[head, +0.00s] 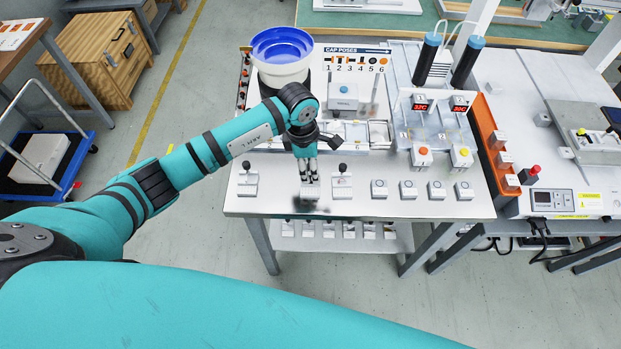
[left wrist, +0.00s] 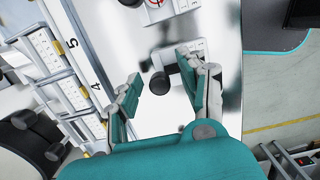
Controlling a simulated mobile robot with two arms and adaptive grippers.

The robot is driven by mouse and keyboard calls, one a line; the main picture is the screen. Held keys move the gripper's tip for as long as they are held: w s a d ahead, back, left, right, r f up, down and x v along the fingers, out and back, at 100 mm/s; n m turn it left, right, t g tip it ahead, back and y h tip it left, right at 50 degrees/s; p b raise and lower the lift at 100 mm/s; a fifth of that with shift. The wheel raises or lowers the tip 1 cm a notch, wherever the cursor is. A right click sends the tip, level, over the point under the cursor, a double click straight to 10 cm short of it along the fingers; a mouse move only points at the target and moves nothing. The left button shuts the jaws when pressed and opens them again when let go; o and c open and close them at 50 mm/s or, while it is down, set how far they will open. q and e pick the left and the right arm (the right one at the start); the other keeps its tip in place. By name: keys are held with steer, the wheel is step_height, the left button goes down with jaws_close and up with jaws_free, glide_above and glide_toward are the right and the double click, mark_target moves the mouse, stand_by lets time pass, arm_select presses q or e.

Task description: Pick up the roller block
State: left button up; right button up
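My left gripper (head: 308,178) points down over the front of the white table. Its fingers are spread apart in the left wrist view (left wrist: 162,92), with nothing between their tips that I can see held. A small pale block (head: 311,193) sits on the table right under the fingertips, partly hidden by them. In the left wrist view, a pale block (left wrist: 186,48) and a round black knob (left wrist: 159,83) show beyond and between the fingers. Two similar blocks with black knobs stand left (head: 247,184) and right (head: 342,185) of the gripper. I cannot tell for certain which is the roller block.
Several small square blocks (head: 408,189) stand in a row to the right. A blue bowl feeder (head: 282,46) is at the back left. Two displays (head: 421,107) and an orange rail (head: 492,140) lie further right. The table's front edge is close to the gripper.

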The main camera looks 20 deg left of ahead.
arm_select(q)
jaws_close()
steer(key=shift+r, duration=0.1)
